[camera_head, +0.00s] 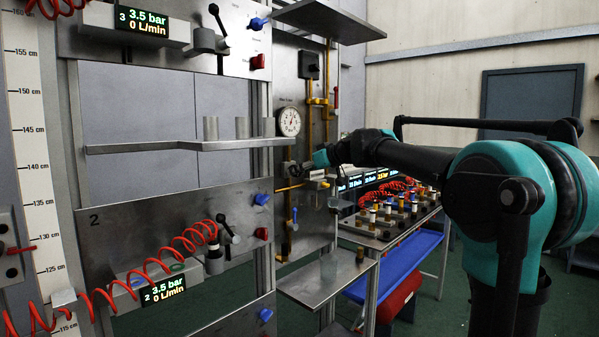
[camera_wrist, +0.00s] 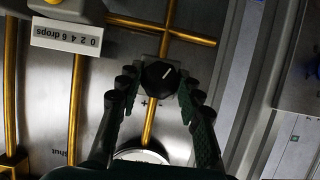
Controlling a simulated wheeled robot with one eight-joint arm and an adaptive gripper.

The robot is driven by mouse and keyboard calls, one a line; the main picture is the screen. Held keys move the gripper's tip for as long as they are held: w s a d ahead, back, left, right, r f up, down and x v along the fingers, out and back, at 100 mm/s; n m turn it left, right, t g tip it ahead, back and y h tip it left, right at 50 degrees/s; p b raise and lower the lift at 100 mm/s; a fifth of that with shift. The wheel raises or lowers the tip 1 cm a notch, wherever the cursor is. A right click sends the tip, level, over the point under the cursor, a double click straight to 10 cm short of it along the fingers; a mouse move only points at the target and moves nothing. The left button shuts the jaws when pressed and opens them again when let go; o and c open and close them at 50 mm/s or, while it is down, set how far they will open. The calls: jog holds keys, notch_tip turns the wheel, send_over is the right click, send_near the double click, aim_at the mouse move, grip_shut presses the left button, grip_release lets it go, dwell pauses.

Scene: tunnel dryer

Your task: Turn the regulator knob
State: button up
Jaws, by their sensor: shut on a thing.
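The regulator knob (camera_wrist: 160,76) is black and faceted with a white pointer line on its face. In the wrist view it sits on a brass pipe, with plus and minus marks on the panel beside it. My gripper (camera_wrist: 160,92) is shut on the knob, one finger on each side. The wrist view looks at the panel upside down. In the head view my gripper (camera_head: 308,168) is at the metal panel (camera_head: 318,215), below the round white gauge (camera_head: 289,122). The knob is too small and covered to make out there.
Brass pipes run across the panel. A label reading "0 2 4 6 drops" (camera_wrist: 66,36) is near the knob. A grey shelf (camera_head: 330,285) juts out below my gripper, and another shelf (camera_head: 335,20) above. A bench with several fittings (camera_head: 395,220) stands to the right.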

jog(key=shift+m+g+y, duration=0.9)
jog(key=shift+m, duration=1)
jog(key=o, duration=1.1)
jog(key=shift+o, duration=0.2)
jog(key=shift+d, duration=0.15)
jog(key=v, duration=1.1)
jog(key=shift+d, duration=0.35)
jog(key=shift+s, duration=0.2)
